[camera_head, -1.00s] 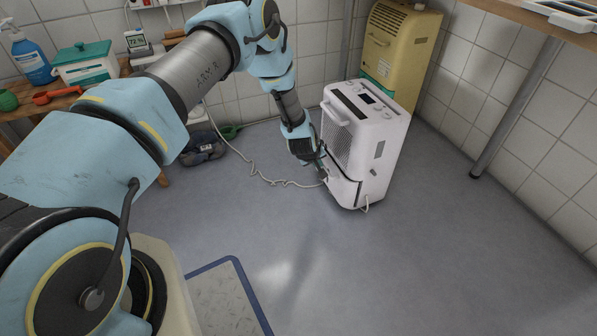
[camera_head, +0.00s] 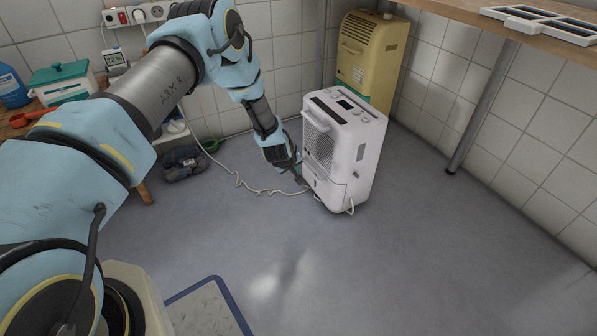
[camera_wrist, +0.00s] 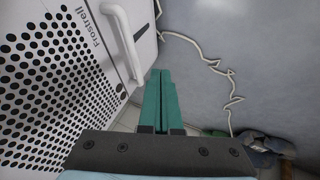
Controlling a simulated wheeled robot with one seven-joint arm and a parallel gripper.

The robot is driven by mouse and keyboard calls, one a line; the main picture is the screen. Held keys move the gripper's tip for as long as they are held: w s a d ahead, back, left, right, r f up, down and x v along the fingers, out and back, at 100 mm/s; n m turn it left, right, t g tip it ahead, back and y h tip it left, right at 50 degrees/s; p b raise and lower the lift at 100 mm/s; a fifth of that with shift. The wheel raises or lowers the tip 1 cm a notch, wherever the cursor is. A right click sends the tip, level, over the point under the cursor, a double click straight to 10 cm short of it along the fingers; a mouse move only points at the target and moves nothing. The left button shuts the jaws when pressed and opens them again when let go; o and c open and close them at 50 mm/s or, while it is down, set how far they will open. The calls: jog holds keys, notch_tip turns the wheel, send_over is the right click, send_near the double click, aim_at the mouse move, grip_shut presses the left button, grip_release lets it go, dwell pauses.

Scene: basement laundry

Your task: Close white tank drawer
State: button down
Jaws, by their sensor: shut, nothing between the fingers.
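The white dehumidifier (camera_head: 343,138) stands on the floor, its perforated front facing left. Its white tank drawer (camera_head: 327,190) is low on that front and looks nearly flush, with only a thin seam showing. In the wrist view a white bar handle (camera_wrist: 124,45) shows beside the grille. My gripper (camera_head: 299,181) is low by the drawer's front, its green fingers (camera_wrist: 160,95) together and empty. The fingertips look close to the drawer front; I cannot tell whether they touch.
A white cord (camera_head: 245,185) runs along the floor behind my gripper. A yellow unit (camera_head: 368,55) stands behind the dehumidifier. A dark shoe-like item (camera_head: 184,163) lies by the left bench. A table leg (camera_head: 484,105) stands at right. The front floor is mostly clear.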

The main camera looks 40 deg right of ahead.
jog(key=p+v, duration=0.2)
jog(key=v, duration=0.7)
jog(key=w+a+r+y, duration=0.1)
jog(key=w+a+r, duration=0.3)
jog(key=a+r, duration=0.7)
jog(key=w+a+r+y, duration=0.25)
jog(key=a+r, duration=0.55)
jog(key=a, duration=0.4)
jog(key=s+a+r+g+y, duration=0.1)
jog(key=s+a+r, duration=0.3)
jog(key=a, duration=0.4)
jog(key=s+a+r+n, duration=0.1)
jog(key=s+a+r, duration=0.35)
jog(key=a, duration=0.25)
jog(key=s+a+r+g+y, duration=0.1)
jog(key=s+a+r, duration=0.35)
jog(key=a, duration=0.35)
notch_tip(320, 180, up, 34)
jog(key=p, duration=3.5)
